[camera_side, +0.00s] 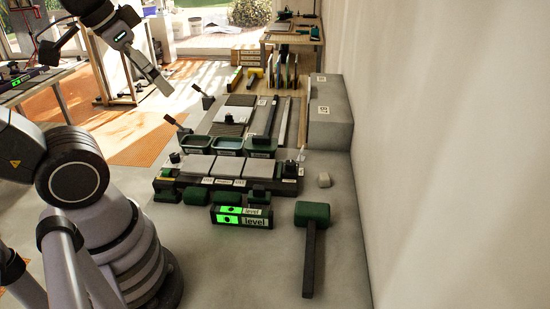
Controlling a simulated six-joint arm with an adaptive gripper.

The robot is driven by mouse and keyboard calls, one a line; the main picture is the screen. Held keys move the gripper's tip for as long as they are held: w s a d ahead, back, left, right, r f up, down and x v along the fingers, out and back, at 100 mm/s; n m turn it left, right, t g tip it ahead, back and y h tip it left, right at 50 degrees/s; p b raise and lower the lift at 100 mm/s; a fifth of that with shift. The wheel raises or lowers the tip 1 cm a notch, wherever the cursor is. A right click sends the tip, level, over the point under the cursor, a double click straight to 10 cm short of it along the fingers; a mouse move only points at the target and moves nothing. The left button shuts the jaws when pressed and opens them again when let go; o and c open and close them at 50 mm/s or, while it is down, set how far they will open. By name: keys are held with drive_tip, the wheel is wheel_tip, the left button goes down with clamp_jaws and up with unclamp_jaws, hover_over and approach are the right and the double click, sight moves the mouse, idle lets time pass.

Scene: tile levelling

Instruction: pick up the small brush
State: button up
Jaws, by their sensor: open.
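My gripper (160,83) is at the upper left, raised well above the floor and apart from the laid-out tools. It is seen nearly edge-on, is open, and nothing shows in it. I cannot single out the small brush for sure at this size. Two small dark-handled tools, one at the back left of the layout (204,98) and one left of the green trays (178,125), stand tilted. Their working ends are too small to tell. A thin upright item (300,155) stands at the right end of the tile rack.
Three grey tiles (228,167) sit in a dark rack (290,186) before several green trays (195,144). In front are a green-lit level (241,217) and a green-headed mallet (308,262). A grey block (331,115) and wall bound the right.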

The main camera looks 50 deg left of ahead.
drive_tip(key=w+d+f+m+g+y, duration=0.1)
drive_tip(key=w+f+m+g+y, duration=0.4)
drive_tip(key=f, duration=0.3)
drive_tip(key=w+d+f+m+g+y, duration=0.1)
drive_tip(key=w+f+m+g+y, duration=0.1)
drive_tip(key=w+f+m+y, duration=0.5)
wheel_tip(320, 180, down, 12)
drive_tip(key=d+m+t+y, duration=0.3)
drive_tip(key=m+t+y, duration=0.1)
drive_tip(key=m+t, duration=0.3)
drive_tip(key=m+t+h, duration=0.3)
drive_tip(key=m+t, duration=0.4)
drive_tip(key=m, duration=0.1)
approach(258, 191)
drive_tip(key=x, duration=0.4)
drive_tip(key=shift+x, duration=2.75)
clamp_jaws()
